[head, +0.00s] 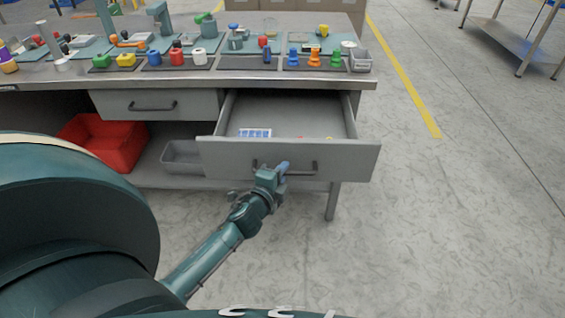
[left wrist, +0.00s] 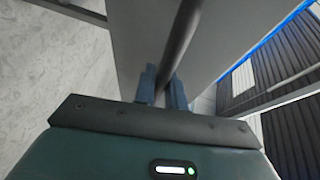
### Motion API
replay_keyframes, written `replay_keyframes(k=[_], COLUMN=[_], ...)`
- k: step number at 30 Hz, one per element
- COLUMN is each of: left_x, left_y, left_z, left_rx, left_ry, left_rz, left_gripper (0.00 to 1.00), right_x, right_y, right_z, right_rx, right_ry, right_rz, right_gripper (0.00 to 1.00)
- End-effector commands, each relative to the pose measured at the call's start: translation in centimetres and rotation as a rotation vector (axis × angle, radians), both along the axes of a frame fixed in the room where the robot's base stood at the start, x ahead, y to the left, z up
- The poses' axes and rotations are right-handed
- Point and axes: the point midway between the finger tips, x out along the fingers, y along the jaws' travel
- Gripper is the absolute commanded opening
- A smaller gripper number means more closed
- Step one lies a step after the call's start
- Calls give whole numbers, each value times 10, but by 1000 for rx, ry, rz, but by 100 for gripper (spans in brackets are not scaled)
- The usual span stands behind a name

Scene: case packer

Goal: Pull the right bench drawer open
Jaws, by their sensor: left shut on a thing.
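The right bench drawer (head: 222,160) is grey and stands pulled well out from the bench. A blue-and-white item and small red and yellow bits lie inside it. Its dark bar handle (head: 314,168) is on the front face. My left gripper (head: 280,170) is at the left-middle part of the handle. In the left wrist view, the blue fingers of my left gripper (left wrist: 164,90) are shut around the dark handle bar (left wrist: 180,40), next to the drawer's front panel (left wrist: 135,35). My right gripper is not in view.
The left drawer (head: 190,104) is shut. A red bin (head: 122,150) and a grey bin (head: 180,158) stand on the lower shelf. The bench top (head: 215,80) carries several coloured parts and tools. Floor right of the bench is clear, with a yellow line (head: 400,80).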

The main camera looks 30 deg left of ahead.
Motion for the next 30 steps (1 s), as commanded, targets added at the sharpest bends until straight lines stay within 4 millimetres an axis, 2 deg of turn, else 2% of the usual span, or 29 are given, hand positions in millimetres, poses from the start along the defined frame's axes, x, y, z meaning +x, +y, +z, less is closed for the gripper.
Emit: replay_keyframes(k=[6,17,18,24,26,30], left_x=[-10,-10,-10,-10,-10,-10], left_y=[-5,-6,-6,-6,-6,-6], left_z=[0,0,0,0,0,0], left_rx=[-1,0,0,0,0,0], left_ry=[1,0,0,0,0,-1], left_rz=[2,2,2,1,1,0], left_gripper=[0,0,13,30,34,34], right_x=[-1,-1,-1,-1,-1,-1], right_y=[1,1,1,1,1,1], right_z=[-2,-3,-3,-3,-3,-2], right_rx=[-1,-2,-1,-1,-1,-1], right_ry=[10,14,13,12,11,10], right_rz=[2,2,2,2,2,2], right_gripper=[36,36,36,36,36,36])
